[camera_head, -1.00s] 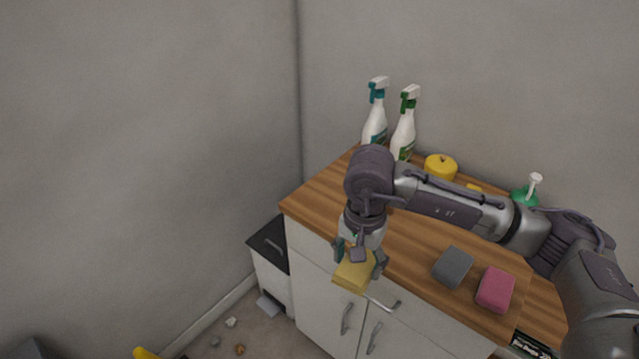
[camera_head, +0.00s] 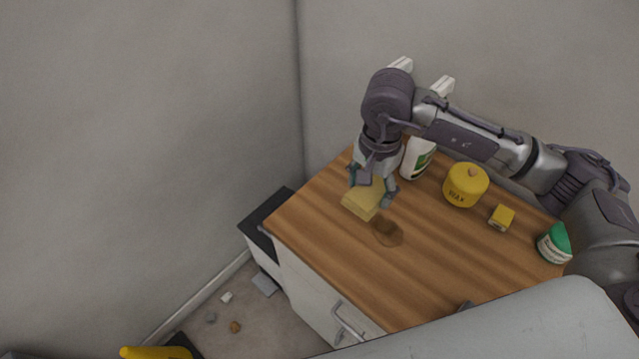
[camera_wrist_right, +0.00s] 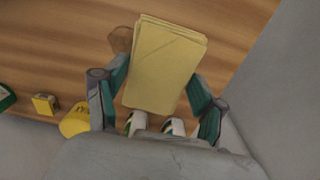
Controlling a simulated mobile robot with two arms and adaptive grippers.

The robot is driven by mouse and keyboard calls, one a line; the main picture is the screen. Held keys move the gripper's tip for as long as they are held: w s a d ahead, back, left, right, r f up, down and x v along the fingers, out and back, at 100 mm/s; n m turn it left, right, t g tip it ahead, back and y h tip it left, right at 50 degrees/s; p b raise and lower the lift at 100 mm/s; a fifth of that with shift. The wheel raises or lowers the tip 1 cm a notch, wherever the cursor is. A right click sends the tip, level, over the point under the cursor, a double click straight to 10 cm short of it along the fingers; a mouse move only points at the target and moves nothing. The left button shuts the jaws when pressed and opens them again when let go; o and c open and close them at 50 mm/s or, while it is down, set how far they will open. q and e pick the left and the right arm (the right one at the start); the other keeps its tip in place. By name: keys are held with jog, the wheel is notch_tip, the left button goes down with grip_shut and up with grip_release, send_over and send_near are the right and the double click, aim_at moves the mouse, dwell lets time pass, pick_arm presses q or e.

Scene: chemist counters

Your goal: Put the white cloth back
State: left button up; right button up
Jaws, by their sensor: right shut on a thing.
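My right gripper (camera_head: 373,192) is shut on a folded, layered yellow cloth (camera_head: 361,203). It holds this cloth over the back left of the wooden counter (camera_head: 320,225); I cannot tell whether it touches the top. In the right wrist view the cloth (camera_wrist_right: 165,65) sits flat between the two fingers. No clearly white cloth shows. My left gripper is out of view.
A brown stain (camera_head: 386,232) lies just right of the cloth. Behind are spray bottles (camera_head: 416,160), partly hidden by my arm. A yellow wax tin (camera_head: 465,185), a small yellow box (camera_head: 501,217) and a green-and-white container (camera_head: 553,243) stand right.

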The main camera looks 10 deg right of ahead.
jog(key=shift+w, duration=0.4)
jog(key=a+f+p, duration=0.2)
jog(key=a, duration=0.4)
jog(key=p, duration=0.2)
send_over(312, 216)
notch_tip(312, 216, down, 4)
jog(key=shift+f, duration=0.15)
jog(key=shift+f+p, duration=0.3)
jog(key=shift+p, duration=0.1)
notch_tip(312, 216, down, 3)
jog(key=shift+f+p, duration=0.1)
jog(key=shift+p, duration=0.55)
jog(key=shift+f, duration=0.2)
jog(key=o, duration=1)
